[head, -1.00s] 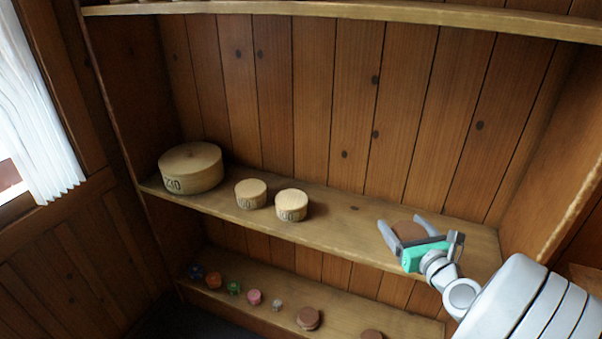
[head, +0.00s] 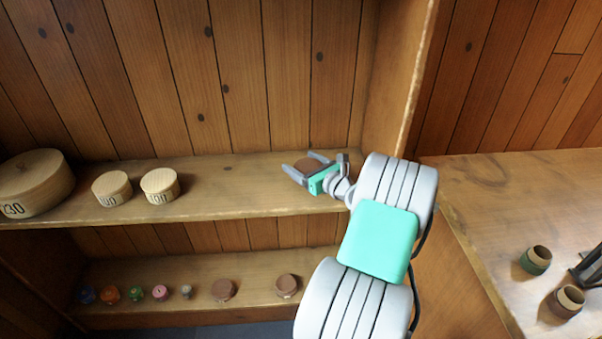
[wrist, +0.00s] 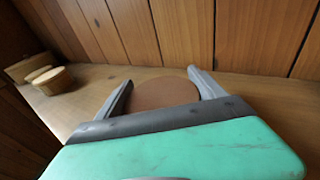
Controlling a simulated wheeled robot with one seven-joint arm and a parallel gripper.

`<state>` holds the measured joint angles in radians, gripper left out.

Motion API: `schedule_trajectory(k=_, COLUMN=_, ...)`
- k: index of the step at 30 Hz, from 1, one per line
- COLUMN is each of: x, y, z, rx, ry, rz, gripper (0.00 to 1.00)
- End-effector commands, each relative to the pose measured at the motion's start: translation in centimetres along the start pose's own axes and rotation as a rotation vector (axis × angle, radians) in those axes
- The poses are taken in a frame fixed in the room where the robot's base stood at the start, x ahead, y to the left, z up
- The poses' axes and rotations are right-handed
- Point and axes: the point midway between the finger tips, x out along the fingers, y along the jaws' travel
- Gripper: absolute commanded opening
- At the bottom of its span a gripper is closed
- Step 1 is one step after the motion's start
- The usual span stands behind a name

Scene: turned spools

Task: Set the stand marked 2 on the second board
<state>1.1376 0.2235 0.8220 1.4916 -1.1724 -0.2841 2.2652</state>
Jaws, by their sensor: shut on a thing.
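My gripper (head: 303,162) is shut on a brown round stand (head: 311,166) at the right end of the middle board (head: 235,190). The wrist view shows the stand's plain flat top (wrist: 165,92) between the two grey fingers. No number shows on it from here. It is level and at or just above the board; I cannot tell if it touches. Two similar brown pieces, one (head: 222,290) left of the other (head: 287,285), are on the lower board (head: 140,308); their marks are unreadable.
A large round wooden box (head: 35,182) and two smaller ones, left (head: 111,188) and right (head: 160,185), stand leftward on the middle board. Small coloured spools (head: 135,293) line the lower board. A side counter (head: 490,190) holds a green-banded pot (head: 536,260) and a brown pot (head: 566,301).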

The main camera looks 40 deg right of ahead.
Motion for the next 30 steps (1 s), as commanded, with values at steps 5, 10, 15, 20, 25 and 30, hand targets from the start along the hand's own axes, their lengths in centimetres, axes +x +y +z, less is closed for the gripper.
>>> schedule_trajectory(k=5, x=0.3, y=0.1, z=-2.5, rx=0.002, ry=0.001, rz=0.001, gripper=0.30)
schedule_trajectory(k=10, x=0.3, y=0.1, z=-2.4, rx=0.001, ry=0.001, rz=0.001, gripper=0.30)
schedule_trajectory(k=15, x=0.3, y=0.1, z=-2.8, rx=0.002, ry=0.001, rz=0.000, gripper=0.81)
schedule_trajectory(k=20, x=0.3, y=0.1, z=-2.8, rx=0.002, ry=0.002, rz=0.000, gripper=0.94)
schedule_trajectory(k=25, x=0.3, y=0.1, z=-2.8, rx=0.002, ry=0.002, rz=0.000, gripper=1.00)
schedule_trajectory(k=30, x=0.3, y=0.1, z=-2.5, rx=0.002, ry=0.001, rz=0.000, gripper=1.00)
